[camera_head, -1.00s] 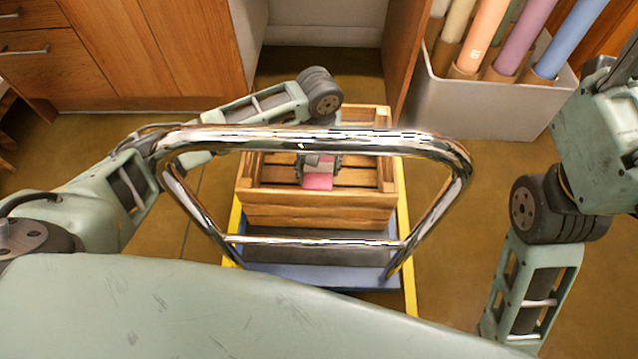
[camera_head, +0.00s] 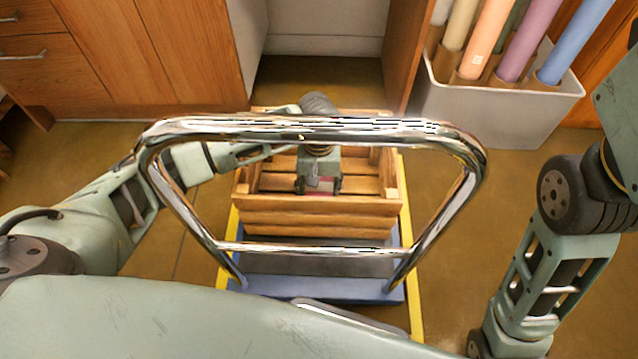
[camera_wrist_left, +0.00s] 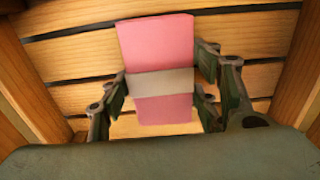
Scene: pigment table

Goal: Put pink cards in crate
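The pink cards (camera_wrist_left: 155,42) are a flat pack with a beige band around the middle. My left gripper (camera_head: 319,185) reaches down inside the wooden slatted crate (camera_head: 318,221). In the left wrist view its fingers (camera_wrist_left: 160,85) lie along both side edges of the pack and appear closed on it. The crate's slats show behind the pack; whether its lower end touches the floor of the crate cannot be told. In the head view only a small pink part shows between the fingers. My right gripper is out of view; only part of that arm shows on the right.
The crate stands on a blue trolley (camera_head: 290,288) with yellow edges. The trolley's chrome handle (camera_head: 320,249) arches in front of the crate. A light bin (camera_head: 490,118) with coloured rolls stands at the back right, wooden cabinets (camera_head: 160,50) at the back left.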

